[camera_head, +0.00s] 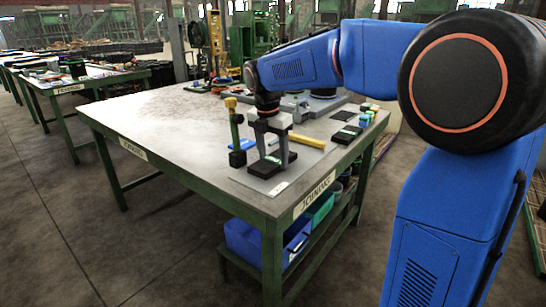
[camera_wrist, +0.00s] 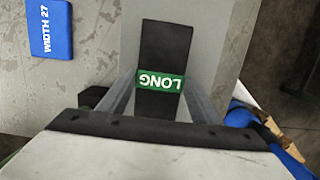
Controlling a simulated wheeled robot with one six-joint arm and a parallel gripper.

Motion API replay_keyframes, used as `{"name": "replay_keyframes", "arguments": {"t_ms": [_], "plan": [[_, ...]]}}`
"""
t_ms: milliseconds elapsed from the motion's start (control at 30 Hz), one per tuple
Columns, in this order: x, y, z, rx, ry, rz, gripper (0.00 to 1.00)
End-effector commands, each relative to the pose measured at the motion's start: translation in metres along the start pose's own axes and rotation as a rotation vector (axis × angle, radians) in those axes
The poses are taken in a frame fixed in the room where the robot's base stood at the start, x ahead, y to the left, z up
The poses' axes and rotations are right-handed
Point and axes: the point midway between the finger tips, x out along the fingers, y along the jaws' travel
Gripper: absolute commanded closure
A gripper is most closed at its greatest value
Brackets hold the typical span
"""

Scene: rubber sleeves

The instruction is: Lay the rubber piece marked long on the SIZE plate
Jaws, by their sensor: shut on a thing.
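The rubber piece marked LONG (camera_wrist: 165,40) is a flat black strip with a green label. In the wrist view it lies between the two fingers of my gripper (camera_wrist: 162,85), which is shut on it. Part of the strip is hidden under the gripper body. Below it is a flat light-grey plate (camera_wrist: 212,40). In the head view my gripper (camera_head: 272,163) points down low over this grey plate (camera_head: 246,180), near the table's front corner, with the black piece (camera_head: 264,168) at its fingertips. The plate's small label is too small to read. I cannot tell whether the strip touches the plate.
A dark post with a yellow head (camera_head: 234,118) stands left of my gripper. A yellow bar (camera_head: 306,141) and black pads (camera_head: 346,134) lie to the right. The table's left part (camera_head: 165,115) is clear.

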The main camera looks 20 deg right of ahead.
Motion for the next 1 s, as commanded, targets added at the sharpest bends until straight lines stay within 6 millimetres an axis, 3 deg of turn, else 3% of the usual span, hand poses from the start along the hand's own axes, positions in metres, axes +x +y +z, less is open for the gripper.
{"name": "replay_keyframes", "arguments": {"t_ms": [367, 400, 467, 500, 833, 1000], "plan": [[0.005, 0.0, -0.001, 0.0, -0.001, 0.002, 0.72], [0.005, 0.0, -0.001, 0.0, -0.001, 0.001, 0.39], [0.005, 0.0, -0.001, 0.0, -0.001, 0.002, 0.25], [0.005, 0.0, -0.001, 0.0, -0.001, 0.001, 0.23], [0.002, 0.0, 0.0, 0.0, -0.001, 0.002, 0.23], [-0.016, 0.001, 0.0, 0.0, -0.002, 0.004, 0.23]]}}
